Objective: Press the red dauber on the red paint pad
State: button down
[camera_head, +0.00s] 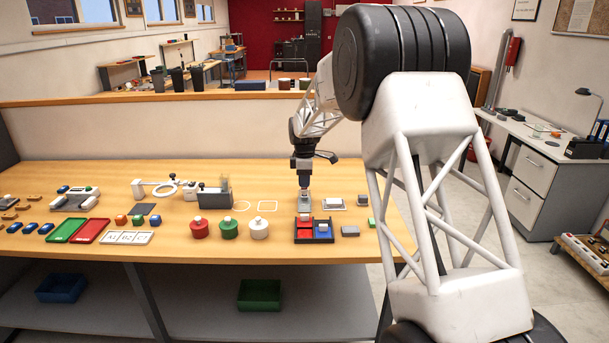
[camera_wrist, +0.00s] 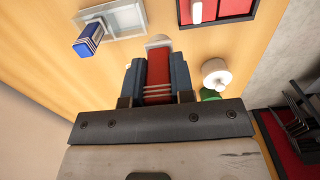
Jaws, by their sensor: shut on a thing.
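My gripper (camera_head: 304,190) is upright, its jaws shut on the red dauber (camera_wrist: 158,70), which shows as a red block between the two fingers in the wrist view. In the head view, my gripper is just behind and over the rear edge of the red paint pad (camera_head: 304,234). The red pad sits beside the blue paint pad (camera_head: 323,231) in a dark tray. The dauber's lower end is hard to make out, and I cannot tell whether it touches anything.
Red (camera_head: 199,229), green (camera_head: 228,229) and white (camera_head: 259,228) round jars stand left of the pads. A pale framed tray (camera_head: 334,204) is right of my gripper. Bare wood lies between the jars and pads.

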jog(key=s+f, duration=0.1)
jog(key=s, duration=1.1)
jog(key=shift+f, duration=0.3)
jog(key=shift+f, duration=0.1)
jog(key=shift+f, duration=2.95)
jog(key=shift+d+f, duration=0.1)
jog(key=shift+f, duration=0.5)
dwell(0.7)
notch_tip(320, 180, up, 7)
dwell(1.2)
jog(key=shift+w+r, duration=0.1)
dwell(0.5)
